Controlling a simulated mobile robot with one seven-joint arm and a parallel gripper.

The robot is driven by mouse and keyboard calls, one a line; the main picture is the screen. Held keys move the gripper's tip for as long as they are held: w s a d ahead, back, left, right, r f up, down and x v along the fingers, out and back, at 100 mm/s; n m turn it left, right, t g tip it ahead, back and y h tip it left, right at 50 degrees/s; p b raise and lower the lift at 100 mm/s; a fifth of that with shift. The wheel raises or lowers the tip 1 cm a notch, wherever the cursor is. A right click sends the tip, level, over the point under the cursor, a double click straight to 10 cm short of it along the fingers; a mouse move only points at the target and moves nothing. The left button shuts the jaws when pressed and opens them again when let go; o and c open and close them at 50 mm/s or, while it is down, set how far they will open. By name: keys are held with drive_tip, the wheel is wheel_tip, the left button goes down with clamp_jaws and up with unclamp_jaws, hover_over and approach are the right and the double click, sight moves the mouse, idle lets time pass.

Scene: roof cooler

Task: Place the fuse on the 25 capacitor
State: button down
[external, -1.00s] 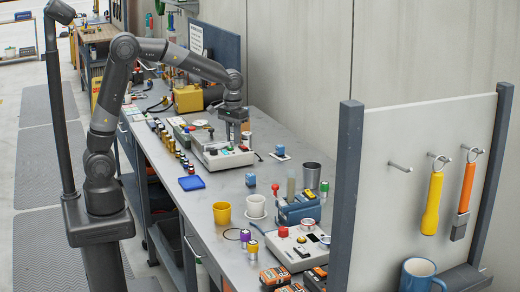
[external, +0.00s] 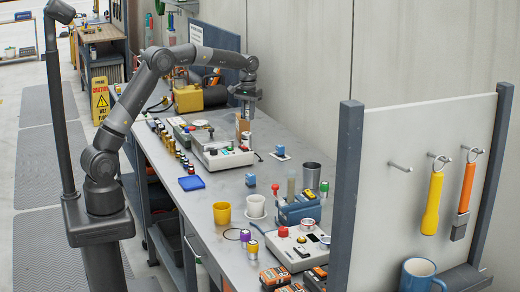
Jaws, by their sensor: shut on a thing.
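My gripper (external: 245,113) points down above the far part of the grey workbench, behind the white device. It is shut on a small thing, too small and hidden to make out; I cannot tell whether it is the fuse. A brown upright object (external: 242,126) shows right below the jaws; I cannot tell whether they touch it. Several small cylinders with coloured tops, possibly capacitors (external: 182,158), stand in a row along the bench's left edge. Cylinders with purple (external: 245,235) and green (external: 324,188) tops stand nearer. No label reads clearly, so I cannot tell which is the 25 capacitor.
The white device (external: 222,155) with buttons stands below and left of my gripper. A white cylinder (external: 246,139) is close by. The mid-bench (external: 215,190) has free room.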

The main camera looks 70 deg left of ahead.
hover_over(247, 133)
wheel_tip(247, 133, down, 4)
drive_tip(key=shift+s+d+r, duration=0.15)
drive_tip(key=shift+r, duration=0.05)
drive_tip(key=shift+f, duration=1.85)
drive_tip(key=shift+f, duration=0.2)
drive_tip(key=c, duration=1.2)
unclamp_jaws()
wheel_tip(247, 133, up, 12)
drive_tip(key=shift+r, duration=0.25)
